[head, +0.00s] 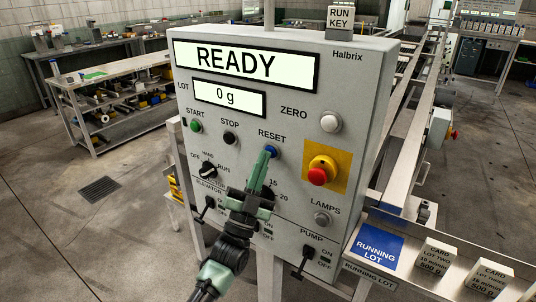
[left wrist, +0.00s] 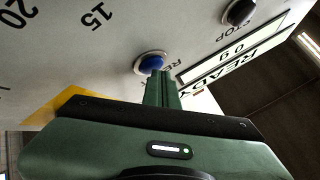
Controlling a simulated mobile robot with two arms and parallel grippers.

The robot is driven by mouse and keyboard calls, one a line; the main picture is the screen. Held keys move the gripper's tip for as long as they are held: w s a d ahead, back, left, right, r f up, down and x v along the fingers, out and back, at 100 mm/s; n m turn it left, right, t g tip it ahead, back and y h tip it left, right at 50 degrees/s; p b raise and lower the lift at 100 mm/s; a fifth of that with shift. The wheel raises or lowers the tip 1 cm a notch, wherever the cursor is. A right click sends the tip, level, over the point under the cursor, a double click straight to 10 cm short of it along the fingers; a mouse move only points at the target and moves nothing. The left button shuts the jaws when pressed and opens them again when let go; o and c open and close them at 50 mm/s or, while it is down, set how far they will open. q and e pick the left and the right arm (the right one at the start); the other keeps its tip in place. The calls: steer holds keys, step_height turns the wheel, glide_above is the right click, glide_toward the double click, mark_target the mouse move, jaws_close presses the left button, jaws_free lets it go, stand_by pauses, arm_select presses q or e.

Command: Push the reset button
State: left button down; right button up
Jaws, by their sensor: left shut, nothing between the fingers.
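The blue reset button (head: 270,152) sits below the RESET label on the grey control panel (head: 350,80). It also shows in the left wrist view (left wrist: 151,63), blue in a pale ring. My left gripper (head: 265,156) is shut and empty, with its green fingers pointing at the panel. In the head view its tips are right at the lower left edge of the button. In the left wrist view the tips (left wrist: 160,76) overlap the button's lower edge; whether they touch it I cannot tell. The panel display (head: 245,62) reads READY, and the smaller one reads 0 g. My right gripper is not in view.
A black stop button (head: 230,138) and a green start button (head: 196,126) are left of reset. A red emergency stop (head: 319,174) on a yellow plate is to the right. Switches stand out lower down. A shelf with cards (head: 436,257) is at the lower right.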

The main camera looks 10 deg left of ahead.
arm_select(q)
steer(key=shift+s, duration=0.1)
steer(key=shift+s+a+p, duration=0.3)
steer(key=shift+s+p, duration=0.15)
steer(key=shift+s, duration=0.35)
steer(key=s, duration=0.1)
steer(key=s+a+p, duration=0.1)
steer(key=s, duration=0.1)
steer(key=s+p, duration=0.1)
steer(key=shift+s+a, duration=0.35)
stand_by(0.3)
